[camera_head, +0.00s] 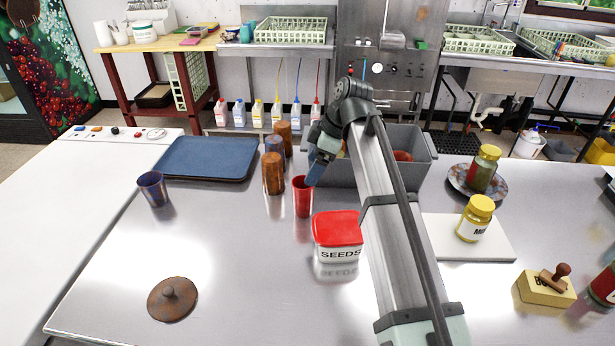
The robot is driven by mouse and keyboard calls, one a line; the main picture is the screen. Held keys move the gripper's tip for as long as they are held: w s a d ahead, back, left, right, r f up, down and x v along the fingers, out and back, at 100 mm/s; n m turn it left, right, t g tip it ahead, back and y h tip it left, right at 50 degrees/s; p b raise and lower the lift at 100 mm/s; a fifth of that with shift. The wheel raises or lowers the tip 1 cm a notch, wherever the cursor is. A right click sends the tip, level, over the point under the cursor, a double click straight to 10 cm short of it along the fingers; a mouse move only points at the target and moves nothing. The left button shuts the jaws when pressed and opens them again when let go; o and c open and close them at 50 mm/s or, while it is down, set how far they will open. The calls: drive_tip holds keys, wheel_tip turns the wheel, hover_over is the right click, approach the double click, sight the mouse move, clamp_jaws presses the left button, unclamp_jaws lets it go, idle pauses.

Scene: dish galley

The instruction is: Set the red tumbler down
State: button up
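The red tumbler (301,199) is upright at the middle of the steel table, just behind and left of the red-lidded seeds tin. Its base looks to be at the tabletop, with its reflection below; I cannot tell whether there is a small gap. My gripper (315,175) is at the tumbler's upper right, its blue finger pointing down and left by the rim. The fingers overlap in this view, so I cannot tell whether they grip the tumbler or are only beside it.
The seeds tin (338,236) is in front; a grey bin (421,172) is behind my arm. A blue tray (207,158) and a dark blue cup (153,189) are left. The front left table is mostly clear around a brown lid (172,299).

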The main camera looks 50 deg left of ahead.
drive_tip(key=shift+v, duration=1.2)
